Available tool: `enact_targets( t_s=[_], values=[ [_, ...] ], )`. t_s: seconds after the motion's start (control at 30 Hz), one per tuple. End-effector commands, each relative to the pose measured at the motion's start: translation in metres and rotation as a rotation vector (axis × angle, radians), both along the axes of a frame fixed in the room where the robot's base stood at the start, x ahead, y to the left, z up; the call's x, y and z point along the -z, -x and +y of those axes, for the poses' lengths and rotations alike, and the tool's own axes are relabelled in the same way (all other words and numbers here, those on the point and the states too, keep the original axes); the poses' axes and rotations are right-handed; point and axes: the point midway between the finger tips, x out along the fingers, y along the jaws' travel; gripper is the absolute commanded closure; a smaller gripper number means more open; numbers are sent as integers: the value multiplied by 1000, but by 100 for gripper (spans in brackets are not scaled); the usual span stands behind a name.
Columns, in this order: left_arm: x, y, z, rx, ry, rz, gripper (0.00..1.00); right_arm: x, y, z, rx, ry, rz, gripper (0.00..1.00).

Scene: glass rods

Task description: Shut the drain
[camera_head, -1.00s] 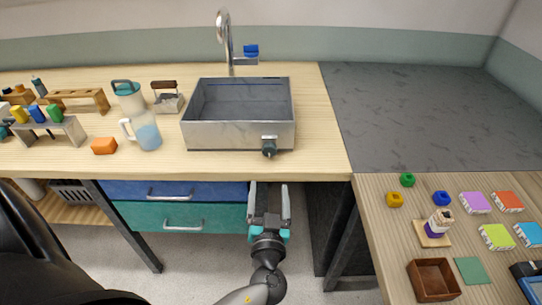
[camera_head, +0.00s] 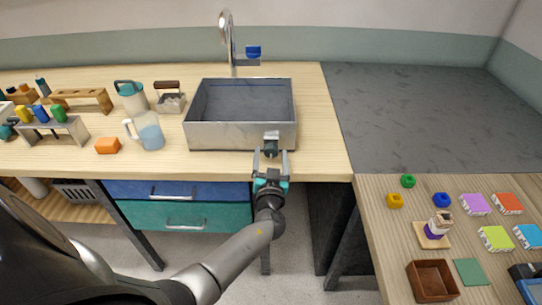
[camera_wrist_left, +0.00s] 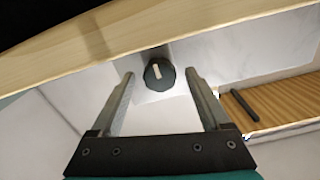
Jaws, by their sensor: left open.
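The metal sink (camera_head: 215,136) sits on the wooden counter. A drain valve with a dark round knob (camera_head: 271,151) is on its front wall, toward the right. My left gripper (camera_head: 271,158) is open in front of the sink, its two fingers pointing at the valve, one to each side. In the left wrist view the dark knob (camera_wrist_left: 159,73), with a pale mark on its face, shows between the fingertips of the left gripper (camera_wrist_left: 160,76). I see no contact; the depth gap is hard to judge. My right gripper is not in view.
The faucet (camera_head: 229,45) stands behind the sink. A pitcher (camera_head: 149,131) and an orange block (camera_head: 108,146) are on the counter to the left. Drawers (camera_head: 205,214) are below the counter edge. A dark slab (camera_head: 420,110) lies to the right.

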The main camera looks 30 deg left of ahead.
Motion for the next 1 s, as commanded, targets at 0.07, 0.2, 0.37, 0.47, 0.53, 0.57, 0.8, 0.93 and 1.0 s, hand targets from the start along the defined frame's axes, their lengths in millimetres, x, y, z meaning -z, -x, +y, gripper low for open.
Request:
enact_targets(
  t_s=[0.07, 0.2, 0.37, 0.47, 0.53, 0.57, 0.8, 0.93, 1.0],
  values=[
    [0, 0, 0, 0, 0, 0, 20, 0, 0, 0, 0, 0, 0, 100],
    [0, 0, 0, 0, 0, 0, 24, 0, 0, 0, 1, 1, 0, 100],
    [0, 0, 0, 0, 0, 0, 43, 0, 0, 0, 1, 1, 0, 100],
    [0, 0, 0, 0, 0, 0, 54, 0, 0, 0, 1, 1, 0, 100],
    [0, 0, 0, 0, 0, 0, 62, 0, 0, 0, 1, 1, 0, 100],
    [0, 0, 0, 0, 0, 0, 65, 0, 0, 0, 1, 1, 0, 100],
    [0, 0, 0, 0, 0, 0, 92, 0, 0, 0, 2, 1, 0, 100],
    [0, 1, 0, 0, 0, 0, 100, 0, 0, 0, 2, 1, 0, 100],
    [0, 1, 0, 0, -1, 1, 100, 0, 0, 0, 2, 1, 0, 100]
  ],
)
